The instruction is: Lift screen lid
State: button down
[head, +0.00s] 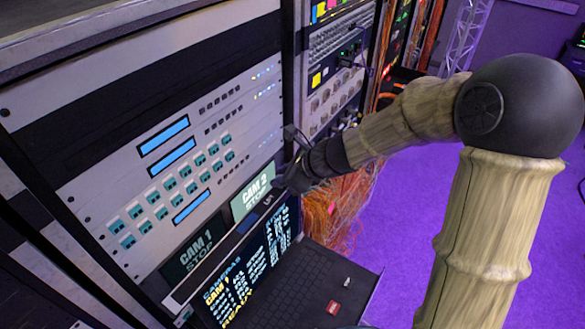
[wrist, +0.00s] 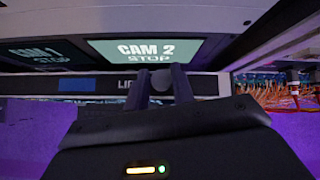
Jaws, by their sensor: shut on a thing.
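The screen lid (head: 246,271) stands raised at the back of a dark keyboard tray (head: 300,285) in the head view. Its lit face shows camera text and "READY". My gripper (head: 280,184) is at the lid's upper edge, near its right end. In the wrist view, my gripper (wrist: 163,82) has its two dark fingers shut on the lid's edge, around a small grey rounded piece. The exact contact is hard to make out.
Right behind the lid, a rack panel carries a "CAM 2 STOP" display (head: 252,197) and a "CAM 1 STOP" display (head: 193,249). Orange cables (head: 335,210) hang to the right. A red item (head: 333,307) lies on the tray. Purple floor (head: 400,230) is open at right.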

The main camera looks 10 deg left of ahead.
jog(key=shift+w, duration=0.2)
jog(key=shift+f, duration=0.1)
jog(key=c, duration=1.2)
grip_release()
jog(key=shift+d, duration=0.15)
jog(key=shift+s, duration=0.1)
jog(key=v, duration=1.7)
jog(key=shift+r+b, duration=0.25)
jog(key=shift+b, duration=0.1)
